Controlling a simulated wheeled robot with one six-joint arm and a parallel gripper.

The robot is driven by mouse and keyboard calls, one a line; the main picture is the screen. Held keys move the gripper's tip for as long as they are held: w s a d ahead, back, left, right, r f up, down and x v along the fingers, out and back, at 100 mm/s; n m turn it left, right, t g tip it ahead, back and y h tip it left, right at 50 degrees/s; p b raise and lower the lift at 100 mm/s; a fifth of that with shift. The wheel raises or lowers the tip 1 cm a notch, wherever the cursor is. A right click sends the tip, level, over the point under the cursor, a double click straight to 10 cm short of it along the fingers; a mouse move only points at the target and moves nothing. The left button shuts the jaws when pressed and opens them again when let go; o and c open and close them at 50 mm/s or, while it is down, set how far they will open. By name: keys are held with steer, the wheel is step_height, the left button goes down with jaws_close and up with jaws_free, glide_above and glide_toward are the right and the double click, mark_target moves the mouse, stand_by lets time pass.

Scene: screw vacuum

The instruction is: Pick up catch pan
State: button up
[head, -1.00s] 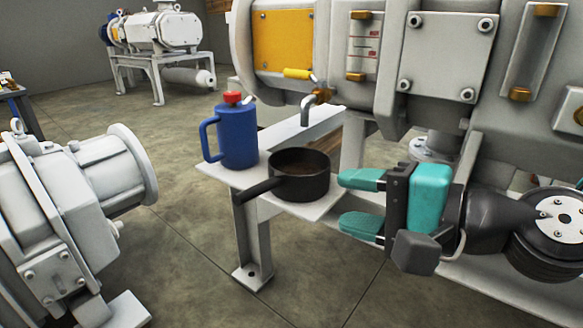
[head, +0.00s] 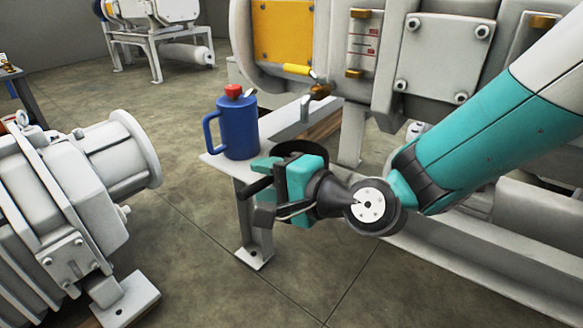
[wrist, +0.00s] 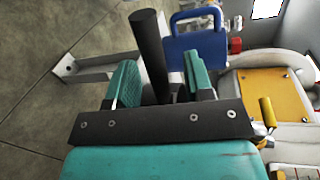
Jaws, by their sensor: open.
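The catch pan (head: 300,147) is a black pot with a long handle. It sits on the pale ledge below the drain pipe, mostly hidden behind my gripper in the head view. My gripper (head: 257,181) is at the pan's handle side, jaws open. In the wrist view the black handle (wrist: 150,45) stands between the two teal fingers of my gripper (wrist: 159,65), with a gap showing on either side. The pan's bowl is largely hidden in the wrist view.
A blue jug (head: 238,128) with a red cap stands close by on the ledge (head: 216,164), left of the pan; it also shows in the wrist view (wrist: 197,45). The large grey machine (head: 425,60) rises behind. Another grey machine (head: 75,180) stands at left. Floor between is clear.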

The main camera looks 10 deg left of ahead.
steer(key=shift+a, duration=0.2)
jaws_close()
steer(key=shift+r, duration=0.1)
step_height(320, 180, up, 4)
steer(key=p, duration=0.3)
steer(key=shift+d+f+p, duration=0.1)
steer(key=shift+f+p, duration=0.1)
steer(key=shift+p, duration=0.15)
steer(key=f+b+v, duration=0.3)
steer(key=b+v, duration=1)
steer(key=v, duration=0.4)
steer(key=shift+d+f, duration=0.3)
steer(key=shift+d, duration=0.1)
